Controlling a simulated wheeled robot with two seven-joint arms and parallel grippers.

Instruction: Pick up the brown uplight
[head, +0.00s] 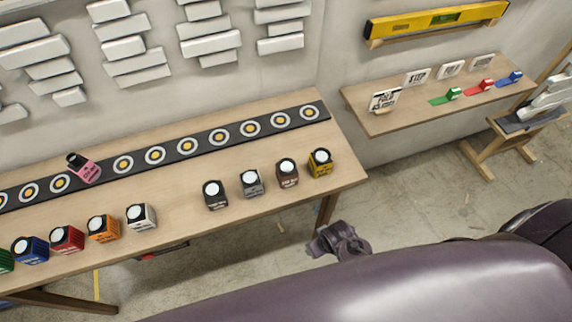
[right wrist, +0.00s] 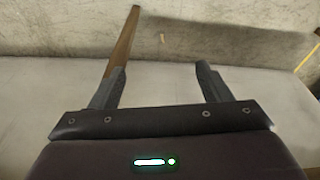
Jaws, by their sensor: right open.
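The brown uplight (head: 287,173) is a small dark brown block with a round white top. It stands upright near the front right of the long wooden table (head: 180,215), between a grey uplight (head: 251,183) and a yellow one (head: 320,163). My right gripper (right wrist: 160,72) is open and empty in the right wrist view, with bare floor and a wall beyond its fingers. The brown uplight does not show in that view. My left gripper is not in view.
A black uplight (head: 214,195) and several coloured ones stand along the table's front. A pink uplight (head: 83,168) sits tilted on the black strip (head: 137,159) of ringed spots. A wall shelf (head: 430,102) is at right. A wooden leg (right wrist: 122,48) rises behind my right gripper's left finger.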

